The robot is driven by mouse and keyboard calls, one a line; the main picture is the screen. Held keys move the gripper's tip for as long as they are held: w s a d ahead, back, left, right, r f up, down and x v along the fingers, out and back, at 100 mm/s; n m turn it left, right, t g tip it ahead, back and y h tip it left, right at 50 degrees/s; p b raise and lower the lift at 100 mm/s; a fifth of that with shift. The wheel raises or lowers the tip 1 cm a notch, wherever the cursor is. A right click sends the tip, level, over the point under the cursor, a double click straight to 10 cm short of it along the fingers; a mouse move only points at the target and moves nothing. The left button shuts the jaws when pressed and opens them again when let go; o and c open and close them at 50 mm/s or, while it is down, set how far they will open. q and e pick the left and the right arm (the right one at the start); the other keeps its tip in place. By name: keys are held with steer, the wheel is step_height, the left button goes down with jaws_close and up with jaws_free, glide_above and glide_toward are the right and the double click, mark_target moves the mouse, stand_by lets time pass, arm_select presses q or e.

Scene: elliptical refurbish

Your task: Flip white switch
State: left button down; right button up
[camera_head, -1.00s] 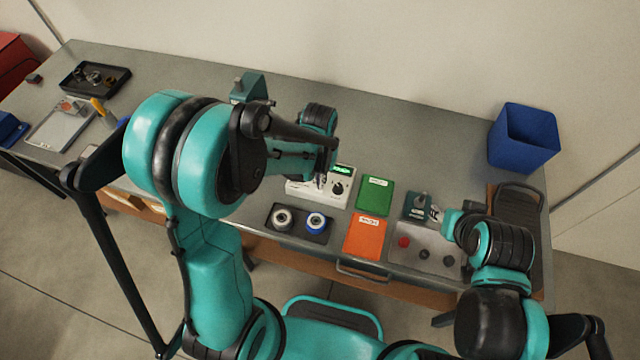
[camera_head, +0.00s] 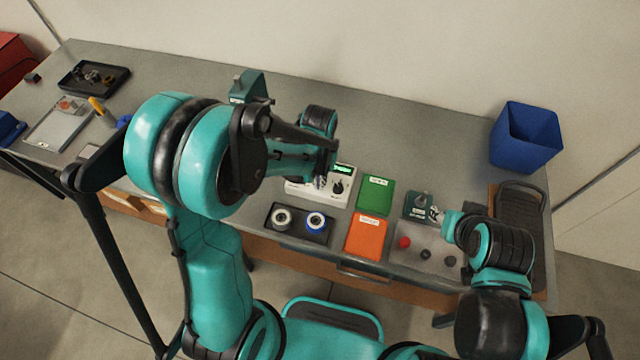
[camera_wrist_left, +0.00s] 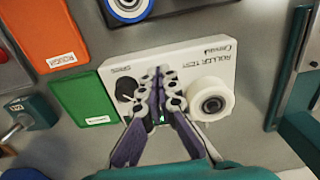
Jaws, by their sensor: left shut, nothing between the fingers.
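The white roller test box (camera_head: 304,188) stands on the workbench with a lit green display and a black knob (camera_head: 338,187). In the left wrist view the box (camera_wrist_left: 195,62) carries a white roller (camera_wrist_left: 212,103) on one side and the black knob (camera_wrist_left: 126,90) on the other. My left gripper (camera_wrist_left: 160,76) is shut and empty, its fingertips over the middle of the box face. They hide that part, so I cannot make out the white switch or tell whether they touch it. My right gripper (camera_head: 437,214) is by the teal device at the right; its fingers are too small to read.
A green card (camera_head: 375,195) and an orange card (camera_head: 366,238) lie right of the box. A black tray (camera_head: 299,224) with two rollers lies in front. A teal device (camera_head: 416,205), a grey panel with buttons (camera_head: 425,246) and a blue bin (camera_head: 524,138) stand at the right.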

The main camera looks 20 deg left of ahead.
arm_select(q)
steer(key=shift+f+b, duration=0.35)
steer(key=shift+f, duration=0.05)
steer(key=shift+r, duration=0.1)
steer(key=shift+r+p, duration=2.6)
steer(key=shift+r, duration=0.85)
steer(key=s+a+r+t+b, duration=0.1)
steer(key=s+a+t+b, duration=0.3)
steer(key=s+t+b, duration=0.3)
steer(key=s+b, duration=0.3)
steer(key=b, duration=0.2)
steer(key=shift+s+a+b, duration=0.15)
steer(key=shift+a+b, duration=0.2)
